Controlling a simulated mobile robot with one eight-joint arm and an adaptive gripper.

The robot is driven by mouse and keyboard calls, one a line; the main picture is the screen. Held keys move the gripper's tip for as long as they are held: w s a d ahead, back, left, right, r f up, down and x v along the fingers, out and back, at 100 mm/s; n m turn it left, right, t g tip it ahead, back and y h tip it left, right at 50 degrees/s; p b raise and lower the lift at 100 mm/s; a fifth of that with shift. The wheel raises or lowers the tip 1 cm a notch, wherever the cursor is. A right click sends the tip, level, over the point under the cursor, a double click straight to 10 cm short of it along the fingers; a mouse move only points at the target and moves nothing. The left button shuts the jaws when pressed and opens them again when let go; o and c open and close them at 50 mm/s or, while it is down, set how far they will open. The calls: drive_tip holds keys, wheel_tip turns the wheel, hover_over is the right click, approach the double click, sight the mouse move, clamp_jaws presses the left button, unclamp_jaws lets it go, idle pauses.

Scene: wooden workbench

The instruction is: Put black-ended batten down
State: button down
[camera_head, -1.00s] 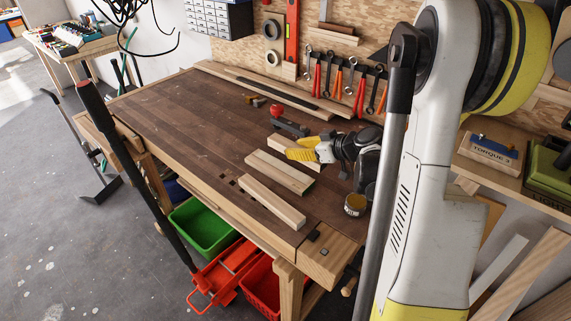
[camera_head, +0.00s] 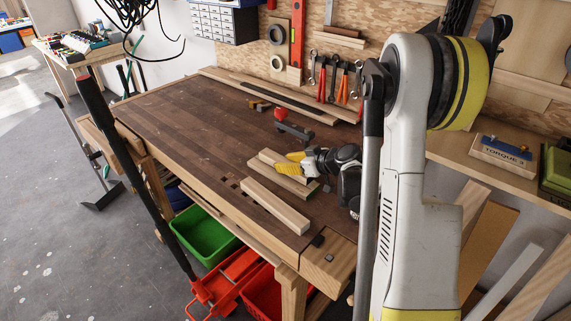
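My gripper (camera_head: 288,169), with yellow fingers, is low over the right part of the workbench (camera_head: 180,125). It appears shut on a short pale batten (camera_head: 268,156), whose left end sticks out past the fingers. The fingers and wrist hide the batten's other end, so a black end cannot be made out. Another pale batten (camera_head: 284,182) lies just below and in front of the held one in the picture. They overlap in view, and I cannot tell whether they touch. A third pale batten (camera_head: 274,205) lies nearer the bench's front edge, apart from them.
A red-and-dark tool (camera_head: 293,130) stands behind my gripper. Long strips (camera_head: 270,95) lie along the back, below hanging wrenches (camera_head: 333,80). The bench's left half is clear. Green (camera_head: 205,235) and red bins are below.

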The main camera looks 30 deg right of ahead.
drive_tip(key=c, duration=1.1)
unclamp_jaws()
drive_tip(key=shift+f, duration=0.15)
